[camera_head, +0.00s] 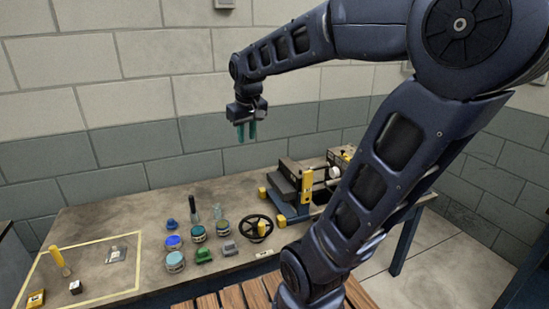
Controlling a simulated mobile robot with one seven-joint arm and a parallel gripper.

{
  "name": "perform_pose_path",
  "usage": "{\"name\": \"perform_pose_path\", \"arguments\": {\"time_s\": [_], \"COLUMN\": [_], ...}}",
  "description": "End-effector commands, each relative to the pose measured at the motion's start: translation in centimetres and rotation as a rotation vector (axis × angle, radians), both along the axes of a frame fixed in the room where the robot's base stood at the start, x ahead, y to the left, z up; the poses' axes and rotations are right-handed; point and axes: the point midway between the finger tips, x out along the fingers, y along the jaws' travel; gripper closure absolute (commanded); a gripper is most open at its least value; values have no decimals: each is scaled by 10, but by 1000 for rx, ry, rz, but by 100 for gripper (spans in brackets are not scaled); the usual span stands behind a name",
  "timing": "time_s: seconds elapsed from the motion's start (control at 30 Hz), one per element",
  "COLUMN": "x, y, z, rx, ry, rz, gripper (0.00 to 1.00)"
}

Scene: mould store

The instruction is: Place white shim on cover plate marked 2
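My gripper (246,132) hangs in the air above the back of the bench, pointing down. Its two teal fingers are apart, with nothing seen between them. I cannot surely pick out the white shim. A small dark block with a pale top (75,287) lies inside the yellow taped area at the left. A flat greyish square piece (116,254) lies at that area's upper right and may be a cover plate. No number 2 can be read at this size. My gripper is well above and apart from everything on the bench.
The bench (100,215) holds several round tins (175,262), a green piece (204,255), a grey piece (229,248), a black handwheel (254,228) and a clamp-like machine (290,190). A yellow-handled tool (60,261) stands at left. My arm crosses the right side. The bench's back left is clear.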

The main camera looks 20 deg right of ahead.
Motion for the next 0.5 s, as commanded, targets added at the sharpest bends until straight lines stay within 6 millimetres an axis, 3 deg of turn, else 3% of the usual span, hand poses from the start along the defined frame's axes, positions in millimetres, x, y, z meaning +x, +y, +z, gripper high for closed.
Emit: {"name": "perform_pose_path", "arguments": {"time_s": [0.2, 0.33, 0.5], "x": [-60, -86, -104], "y": [-30, -39, -45], "z": [-17, -29, -40], "rx": [57, 85, 104], "ry": [-64, -94, -115], "rz": [-136, -200, -245], "gripper": [75, 75, 75]}}
